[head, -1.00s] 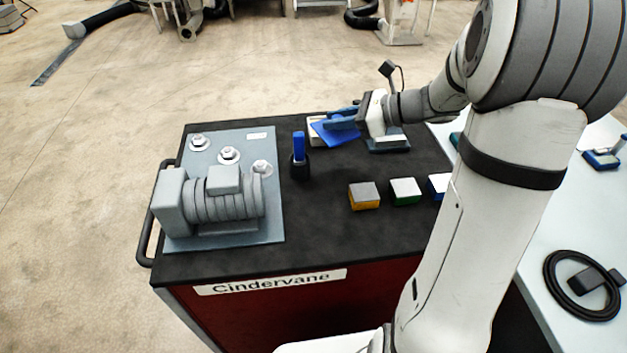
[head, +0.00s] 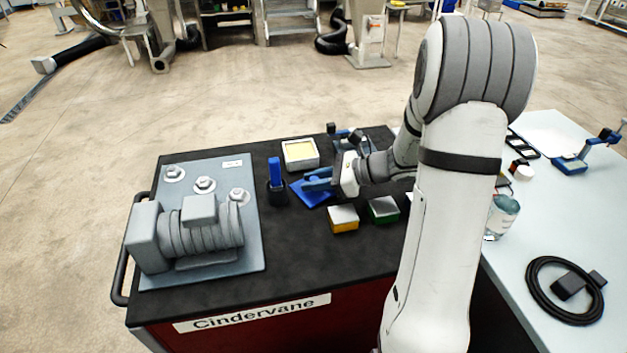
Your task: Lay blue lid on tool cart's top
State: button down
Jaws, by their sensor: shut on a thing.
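The blue lid (head: 307,194) is a flat square held in the blue fingers of my gripper (head: 316,181). It is at or just above the black top of the tool cart (head: 280,240), between the open box and the yellow-based box; I cannot tell whether it touches the top. My gripper is shut on the lid and partly covers it. The cart has a dark red front with a "Cindervane" label. A white open box (head: 300,154) with a yellowish inside stands just behind the lid.
A dark holder with a blue upright piece (head: 275,177) stands left of the lid. Boxes with yellow (head: 343,219) and green (head: 383,210) sides stand in front and to the right. A grey roller machine (head: 190,235) fills the cart's left side. The front middle is bare.

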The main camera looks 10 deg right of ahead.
jog(key=shift+f, duration=0.25)
jog(key=c, duration=1.2)
grip_release()
jog(key=shift+r, duration=0.1)
jog(key=shift+c, duration=0.2)
